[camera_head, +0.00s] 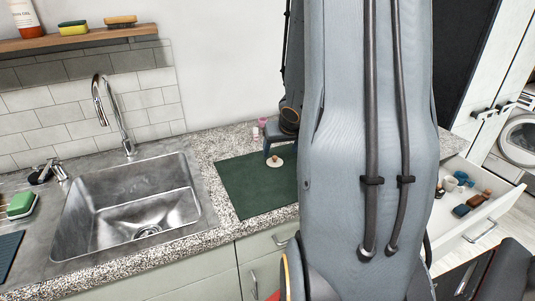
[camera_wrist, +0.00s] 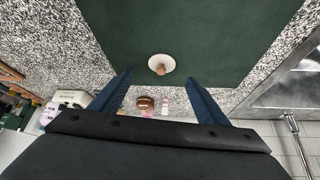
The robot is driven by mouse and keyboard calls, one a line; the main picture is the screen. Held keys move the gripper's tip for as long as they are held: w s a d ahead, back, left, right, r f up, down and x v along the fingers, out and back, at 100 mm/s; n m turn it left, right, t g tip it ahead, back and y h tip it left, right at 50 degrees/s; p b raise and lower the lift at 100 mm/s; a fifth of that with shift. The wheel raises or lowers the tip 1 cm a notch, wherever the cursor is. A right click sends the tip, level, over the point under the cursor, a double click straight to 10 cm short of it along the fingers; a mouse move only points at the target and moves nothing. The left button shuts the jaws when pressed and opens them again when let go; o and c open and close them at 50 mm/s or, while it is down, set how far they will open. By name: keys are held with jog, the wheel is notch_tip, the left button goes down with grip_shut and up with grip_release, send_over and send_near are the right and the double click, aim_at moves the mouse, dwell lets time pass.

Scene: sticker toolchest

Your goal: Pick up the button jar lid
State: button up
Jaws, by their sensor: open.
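The button jar lid appears to be the small white disc with a brown knob (camera_head: 275,161). It lies knob up on the dark green mat (camera_head: 240,185) on the counter. In the wrist view the lid (camera_wrist: 153,62) lies just beyond my fingertips, centred between them. My gripper (camera_wrist: 160,80) is open and empty, with its two blue fingers spread apart. In the head view my gripper (camera_head: 273,150) is just behind the lid, and my arm hides the right part of the mat. I cannot tell how high the fingertips are above the mat.
A steel sink (camera_head: 130,205) with a tall faucet (camera_head: 110,110) is left of the mat. Small pink items (camera_head: 257,131) stand behind the mat. A brown round item (camera_wrist: 145,103) shows between my fingers. An open drawer (camera_head: 490,200) with several small things is at right.

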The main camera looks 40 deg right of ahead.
aim_at(275, 158)
jog(key=shift+w+d+f, duration=0.25)
jog(key=shift+a+b+x, duration=0.15)
jog(key=shift+b+x, duration=0.35)
jog(key=shift+x, duration=0.15)
jog(key=shift+a+b+x, duration=0.15)
jog(key=shift+b+x, duration=0.3)
jog(key=shift+x, duration=0.2)
jog(key=b+x, duration=0.2)
jog(key=x, duration=0.2)
jog(key=shift+w+d+f+b, duration=0.1)
jog(key=shift+w+f+b, duration=0.15)
jog(key=shift+w+b, duration=0.1)
jog(key=shift+s+r, duration=0.1)
jog(key=c, duration=1.1)
